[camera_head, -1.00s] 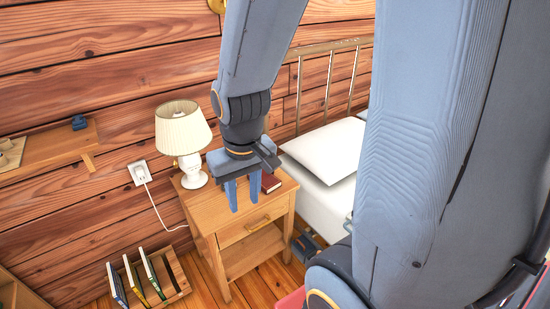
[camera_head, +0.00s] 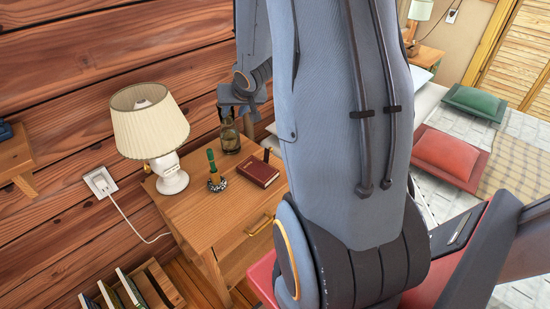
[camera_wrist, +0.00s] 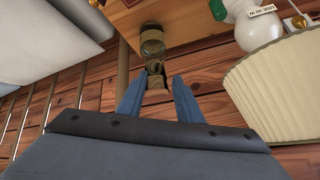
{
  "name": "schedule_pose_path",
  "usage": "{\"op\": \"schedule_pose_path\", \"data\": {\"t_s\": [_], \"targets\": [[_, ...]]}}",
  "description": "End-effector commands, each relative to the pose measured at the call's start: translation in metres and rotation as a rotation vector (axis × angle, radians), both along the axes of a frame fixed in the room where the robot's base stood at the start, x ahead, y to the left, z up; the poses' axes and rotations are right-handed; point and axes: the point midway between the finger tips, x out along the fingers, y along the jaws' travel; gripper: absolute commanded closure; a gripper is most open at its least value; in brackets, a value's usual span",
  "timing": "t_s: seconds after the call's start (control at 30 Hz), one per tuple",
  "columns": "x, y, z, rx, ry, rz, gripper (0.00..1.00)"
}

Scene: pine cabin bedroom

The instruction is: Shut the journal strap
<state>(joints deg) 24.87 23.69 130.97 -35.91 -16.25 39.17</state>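The journal (camera_head: 258,171) is a small dark red book lying on the wooden nightstand (camera_head: 205,212), near its right side. A short dark piece, possibly its strap (camera_head: 267,155), stands up at the far edge; I cannot tell how it is fastened. My gripper (camera_head: 238,100) is above the back of the nightstand, beyond and above the journal, near a brownish glass jar (camera_head: 230,138). In the wrist view my gripper (camera_wrist: 158,80) has its two blue fingers spread with a gap between them. The jar (camera_wrist: 152,42) appears beyond that gap. I cannot make out the journal there.
A cream-shaded lamp (camera_head: 150,125) stands left on the nightstand. A green-handled item (camera_head: 213,168) on a speckled base stands left of the journal. The plank wall (camera_head: 75,75) is close behind. My arm hides much of the right side. Books in a rack (camera_head: 128,290) stand low left.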

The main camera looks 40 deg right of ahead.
Motion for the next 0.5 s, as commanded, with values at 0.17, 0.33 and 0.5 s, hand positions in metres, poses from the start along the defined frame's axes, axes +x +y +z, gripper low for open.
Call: {"op": "schedule_pose_path", "data": {"t_s": [0.17, 0.33, 0.5], "targets": [[0.036, -0.083, -0.061, 0.22, -0.226, -0.08, 0.68], [0.024, -0.135, -0.114, 0.543, -0.383, -0.102, 0.68], [-0.032, -0.163, -0.162, 0.942, -0.454, -0.097, 0.68]]}}
